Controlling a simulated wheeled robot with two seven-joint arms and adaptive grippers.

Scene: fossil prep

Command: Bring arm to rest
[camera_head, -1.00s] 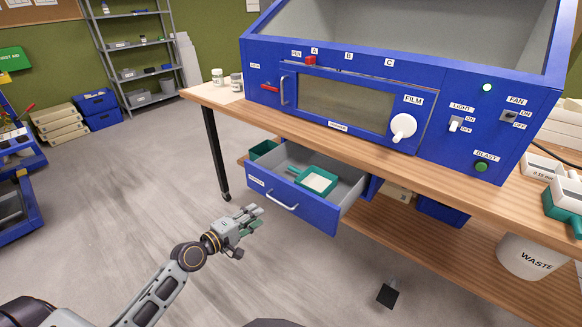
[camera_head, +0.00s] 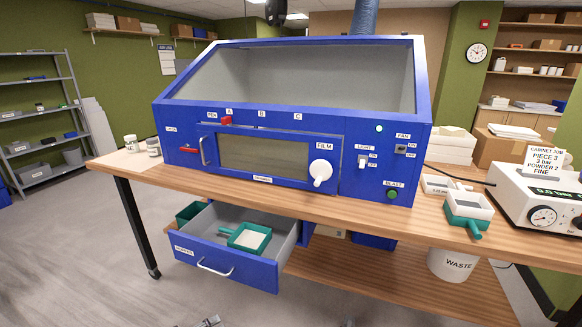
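Only the tips of my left gripper (camera_head: 212,321) show at the bottom edge of the head view, low in front of the open drawer (camera_head: 222,262). The rest of the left arm is below the picture, and I cannot tell whether its fingers are open or shut. My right gripper is not in view. The blue drawer is pulled out under the bench and holds a green-rimmed tray with a handle (camera_head: 249,238). The blue prep cabinet (camera_head: 330,190) stands on the wooden bench (camera_head: 400,210).
On the bench, two small jars (camera_head: 153,147) stand left of the cabinet. A green-based tray (camera_head: 468,208) and a white gauge unit (camera_head: 540,195) stand to the right. A waste bin (camera_head: 452,264) is below. The floor at left (camera_head: 90,240) is clear.

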